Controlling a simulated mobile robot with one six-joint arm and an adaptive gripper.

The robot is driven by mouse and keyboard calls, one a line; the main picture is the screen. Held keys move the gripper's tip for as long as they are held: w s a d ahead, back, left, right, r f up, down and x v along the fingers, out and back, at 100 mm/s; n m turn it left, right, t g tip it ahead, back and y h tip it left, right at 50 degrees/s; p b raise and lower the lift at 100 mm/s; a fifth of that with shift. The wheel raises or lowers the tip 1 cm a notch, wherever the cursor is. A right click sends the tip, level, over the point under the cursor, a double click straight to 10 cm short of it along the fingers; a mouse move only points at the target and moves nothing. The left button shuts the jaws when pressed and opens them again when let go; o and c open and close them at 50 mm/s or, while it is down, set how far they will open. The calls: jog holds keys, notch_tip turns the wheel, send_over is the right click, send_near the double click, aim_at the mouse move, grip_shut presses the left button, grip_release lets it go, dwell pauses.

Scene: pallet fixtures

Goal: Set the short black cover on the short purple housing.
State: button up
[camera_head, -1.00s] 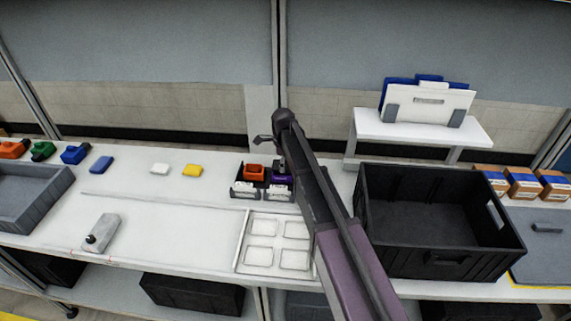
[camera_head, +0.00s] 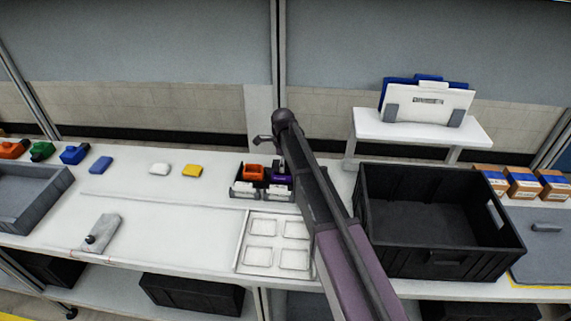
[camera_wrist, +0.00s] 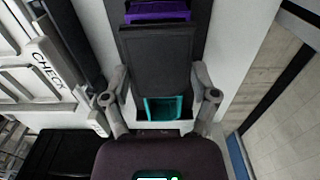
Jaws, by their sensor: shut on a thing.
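My gripper (camera_wrist: 158,74) is shut on the short black cover (camera_wrist: 156,52), a flat dark plate with one finger at each side in the wrist view. The short purple housing (camera_wrist: 158,9) shows at the top of the wrist view, just beyond the cover's far edge and partly hidden. In the head view the purple housing (camera_head: 281,179) sits at the right of a black holder (camera_head: 264,196), and my gripper (camera_head: 281,161) is right by it. I cannot tell whether cover and housing touch. The cover cannot be made out in the head view.
An orange housing (camera_head: 253,172) stands left of the purple one. A teal part (camera_wrist: 165,107) shows below the cover. A white four-pocket tray (camera_head: 243,257) lies in front, and a large black crate (camera_head: 438,256) stands right. The table's left middle is mostly clear.

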jog(key=shift+f+b, duration=0.7)
dwell(0.7)
jog(key=o, duration=0.8)
dwell(0.6)
